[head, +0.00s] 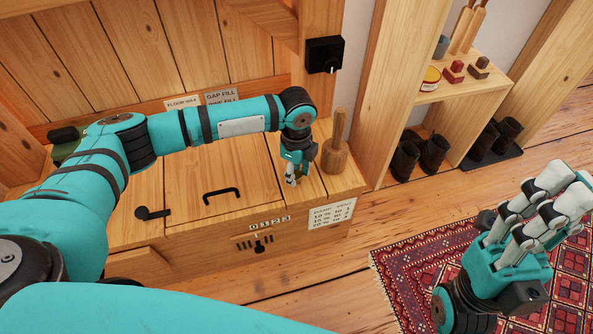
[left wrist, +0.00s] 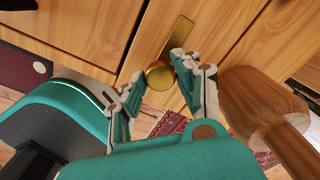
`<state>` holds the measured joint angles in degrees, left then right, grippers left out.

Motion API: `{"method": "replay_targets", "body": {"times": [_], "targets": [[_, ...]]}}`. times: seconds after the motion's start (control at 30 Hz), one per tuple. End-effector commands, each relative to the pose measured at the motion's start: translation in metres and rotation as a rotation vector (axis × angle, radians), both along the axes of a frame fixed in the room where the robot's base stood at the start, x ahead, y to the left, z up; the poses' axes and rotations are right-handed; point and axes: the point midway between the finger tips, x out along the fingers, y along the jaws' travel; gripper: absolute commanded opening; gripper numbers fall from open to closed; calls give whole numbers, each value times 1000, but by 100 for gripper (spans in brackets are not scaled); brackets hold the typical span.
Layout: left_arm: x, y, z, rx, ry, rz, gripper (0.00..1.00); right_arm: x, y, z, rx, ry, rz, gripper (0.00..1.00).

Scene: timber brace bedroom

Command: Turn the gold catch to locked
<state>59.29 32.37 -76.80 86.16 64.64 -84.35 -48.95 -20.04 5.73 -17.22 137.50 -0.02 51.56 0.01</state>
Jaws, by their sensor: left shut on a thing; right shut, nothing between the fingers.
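The gold catch shows in the left wrist view as a round brass knob (left wrist: 159,76) with a flat gold bar (left wrist: 178,37) slanting up and to the right from it, on the wooden chest lid (head: 185,180). My left gripper (head: 291,178) reaches down over the chest's right part. In the left wrist view its fingers (left wrist: 160,80) are shut on the knob, one on each side. In the head view the gripper hides the catch. No lock marking is readable. My right gripper (head: 535,215) is shut and empty over the rug at right.
A wooden mallet (head: 336,148) stands close right of my left gripper. A patterned rug (head: 410,262) and boots (head: 420,155) are on the floor at right.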

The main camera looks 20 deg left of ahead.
Motion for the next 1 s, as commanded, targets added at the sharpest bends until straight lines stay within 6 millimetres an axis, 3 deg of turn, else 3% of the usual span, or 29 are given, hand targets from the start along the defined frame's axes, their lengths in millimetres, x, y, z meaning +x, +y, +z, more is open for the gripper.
{"method": "replay_targets", "body": {"times": [0.1,0.47,0.83,0.9,1.0], "targets": [[0,0,0,0,1,0,0,0,0,0,0,0,0,0],[0,0,2,-1,2,28,0,0,0,9,0,0,0,0],[-1,0,4,1,3,126,0,1,0,36,-1,3,-1,0],[-1,0,4,0,3,148,0,32,7,29,-55,173,-12,0],[-1,-1,4,0,3,181,0,63,13,17,-113,355,-21,0]]}}
